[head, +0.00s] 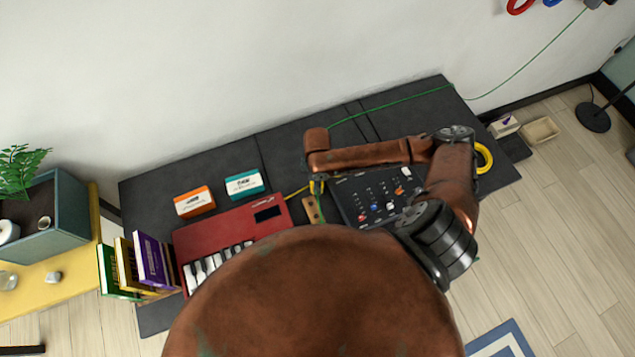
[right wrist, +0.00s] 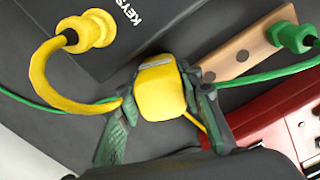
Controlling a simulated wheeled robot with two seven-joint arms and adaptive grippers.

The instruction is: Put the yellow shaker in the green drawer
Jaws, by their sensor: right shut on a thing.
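My right gripper (head: 316,182) is shut on a small rounded yellow shaker (head: 319,188) above the black table (head: 225,160). In the right wrist view the yellow shaker (right wrist: 160,95), with a grey strip on one face, sits between the two dark green fingers of the right gripper (right wrist: 160,105). A yellow cable appears to run behind it; I cannot tell whether they touch. No green drawer can be made out in either view. My left gripper is not in view.
A black control box (head: 375,205) with a yellow plug (right wrist: 92,30) is beside the gripper, and a wooden strip (right wrist: 238,55) with a green plug is close by. A red keyboard (head: 230,228), an orange box (head: 194,203) and a teal box (head: 244,185) lie to the left.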

